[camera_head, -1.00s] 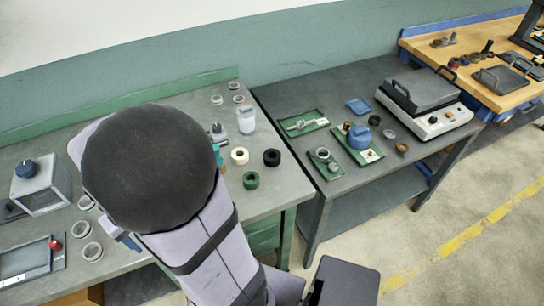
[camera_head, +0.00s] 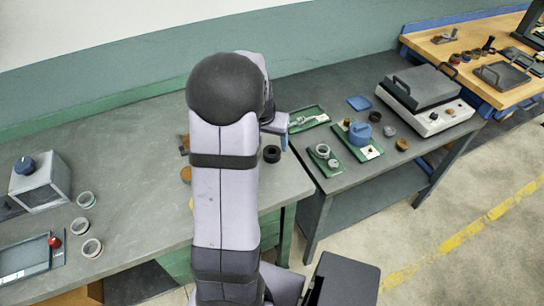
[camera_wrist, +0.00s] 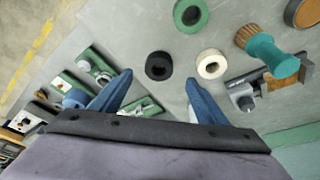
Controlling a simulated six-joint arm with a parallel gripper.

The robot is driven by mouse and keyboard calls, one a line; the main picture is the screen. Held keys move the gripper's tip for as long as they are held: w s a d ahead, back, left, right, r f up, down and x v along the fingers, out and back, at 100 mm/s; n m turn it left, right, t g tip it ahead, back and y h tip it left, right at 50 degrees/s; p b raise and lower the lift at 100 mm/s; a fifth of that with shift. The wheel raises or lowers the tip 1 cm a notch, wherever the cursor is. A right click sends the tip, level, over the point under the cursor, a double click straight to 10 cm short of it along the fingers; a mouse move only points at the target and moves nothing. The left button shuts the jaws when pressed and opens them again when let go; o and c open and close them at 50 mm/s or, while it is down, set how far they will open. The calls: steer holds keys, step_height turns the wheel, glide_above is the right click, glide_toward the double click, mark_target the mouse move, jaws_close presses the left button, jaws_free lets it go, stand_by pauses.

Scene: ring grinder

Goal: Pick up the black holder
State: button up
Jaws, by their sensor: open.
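The black holder (camera_head: 271,154) is a thick black ring lying on the grey bench near its right edge, partly beside my arm in the head view. In the wrist view the black holder (camera_wrist: 158,65) lies flat, with its round hole showing, just beyond and between my fingertips. My gripper (camera_wrist: 160,78) is open and empty, its two blue fingers spread to either side of the holder's line. In the head view only a blue finger of my gripper (camera_head: 284,138) shows, at the bench's right edge. How high the fingers are above the holder is hard to tell.
A white ring (camera_wrist: 211,64) lies close right of the black one, and a green ring (camera_wrist: 190,15) lies above it. A brush with a teal handle (camera_wrist: 272,55) and a small grey device (camera_wrist: 242,94) are farther right. Green trays (camera_head: 358,141) stand on the neighbouring table.

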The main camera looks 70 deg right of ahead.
mark_target(272, 152)
steer(key=shift+p+x, duration=0.5)
steer(key=shift+x, duration=0.55)
steer(key=shift+f, duration=0.1)
steer(key=shift+p+x, duration=1.3)
steer(key=shift+x, duration=1.2)
steer(key=shift+d, duration=0.15)
steer(key=c, duration=1.2)
